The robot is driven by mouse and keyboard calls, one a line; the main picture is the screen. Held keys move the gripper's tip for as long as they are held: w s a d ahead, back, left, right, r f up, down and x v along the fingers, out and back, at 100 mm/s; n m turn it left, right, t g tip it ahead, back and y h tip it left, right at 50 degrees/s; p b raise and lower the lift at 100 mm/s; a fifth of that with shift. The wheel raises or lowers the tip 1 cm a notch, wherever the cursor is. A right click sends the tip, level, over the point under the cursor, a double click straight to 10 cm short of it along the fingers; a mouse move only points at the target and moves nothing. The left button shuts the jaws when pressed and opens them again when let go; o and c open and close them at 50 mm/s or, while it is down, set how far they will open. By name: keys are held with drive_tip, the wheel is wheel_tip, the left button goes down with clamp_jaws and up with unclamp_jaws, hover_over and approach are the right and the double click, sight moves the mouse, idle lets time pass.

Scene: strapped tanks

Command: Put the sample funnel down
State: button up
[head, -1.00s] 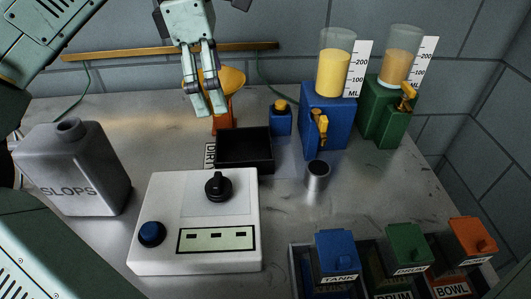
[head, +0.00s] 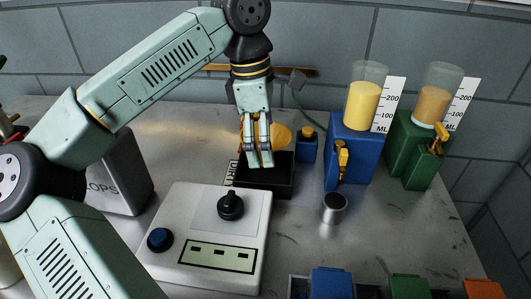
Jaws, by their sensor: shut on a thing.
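The sample funnel (head: 280,136) is orange-yellow. In the head view it shows partly behind and right of my gripper's fingers. My gripper (head: 260,158) points down and is shut on the funnel, over the back part of a black tray (head: 262,188). The tray has a label on its left side beginning "DIRT". The funnel's lower part is hidden by the fingers and tray. I cannot tell whether it touches the tray.
A white console (head: 205,235) with a black knob stands in front of the tray. A small blue bottle (head: 306,147) is close on the right. Blue (head: 350,150) and green (head: 408,155) dispensers and a metal cup (head: 334,208) stand farther right. The grey slops can (head: 125,175) is left, partly behind my arm.

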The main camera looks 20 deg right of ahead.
drive_tip(key=shift+f, duration=1.8)
drive_tip(key=shift+f, duration=0.15)
drive_tip(key=shift+f, duration=0.15)
drive_tip(key=o, duration=1)
drive_tip(key=shift+c, duration=0.2)
drive_tip(key=r, duration=0.4)
drive_tip(key=a+r, duration=0.1)
drive_tip(key=r, duration=0.7)
drive_tip(key=shift+w+a+r, duration=0.25)
drive_tip(key=shift+w+a, duration=0.05)
